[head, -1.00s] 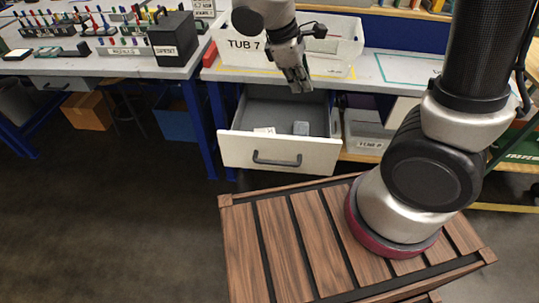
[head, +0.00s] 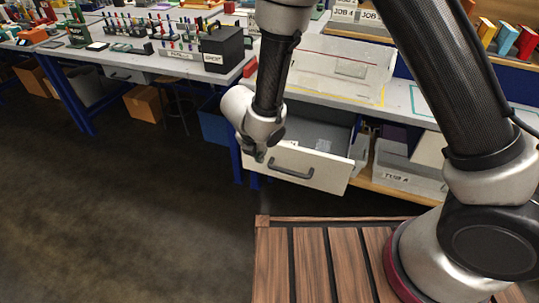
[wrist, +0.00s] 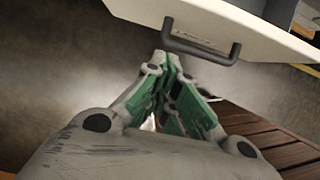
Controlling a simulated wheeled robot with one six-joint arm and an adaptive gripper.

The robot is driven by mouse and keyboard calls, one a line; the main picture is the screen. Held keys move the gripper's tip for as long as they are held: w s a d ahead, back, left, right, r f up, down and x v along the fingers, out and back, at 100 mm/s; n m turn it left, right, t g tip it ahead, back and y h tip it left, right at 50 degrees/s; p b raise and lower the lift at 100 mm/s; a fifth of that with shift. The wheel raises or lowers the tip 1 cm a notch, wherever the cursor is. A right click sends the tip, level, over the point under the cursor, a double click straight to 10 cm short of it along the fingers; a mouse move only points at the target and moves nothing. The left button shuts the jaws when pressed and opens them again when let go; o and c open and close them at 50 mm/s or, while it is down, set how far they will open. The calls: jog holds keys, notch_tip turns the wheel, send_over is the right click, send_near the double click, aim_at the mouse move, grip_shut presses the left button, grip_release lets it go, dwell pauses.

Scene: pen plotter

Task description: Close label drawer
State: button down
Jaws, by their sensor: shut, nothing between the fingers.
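The drawer under the bench is pulled out, with a white front (head: 318,170) and a dark bar handle (head: 291,168). Its grey inside shows behind the front, with small pale items in it. My gripper (head: 259,157) is low in front of the left part of the drawer front, left of the handle in the head view. In the wrist view my gripper (wrist: 172,62) has its green-padded fingers together and empty.
A clear tub (head: 335,68) stands on the bench above the drawer. Grey bins (head: 410,175) sit on the shelf to the right. A blue bin (head: 216,124) is on the floor to the left. The floor in front left is clear.

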aim_at(271, 160)
jog(key=w+f, duration=0.1)
jog(key=f, duration=0.1)
jog(key=w+d+f, duration=0.1)
jog(key=w+f, duration=0.1)
jog(key=w+d+f, duration=0.1)
jog(key=w+f, duration=0.1)
jog(key=shift+w+f, duration=0.1)
jog(key=shift+f, duration=0.3)
jog(key=shift+w+d, duration=0.15)
jog(key=shift+w, duration=0.5)
jog(key=shift+w, duration=0.1)
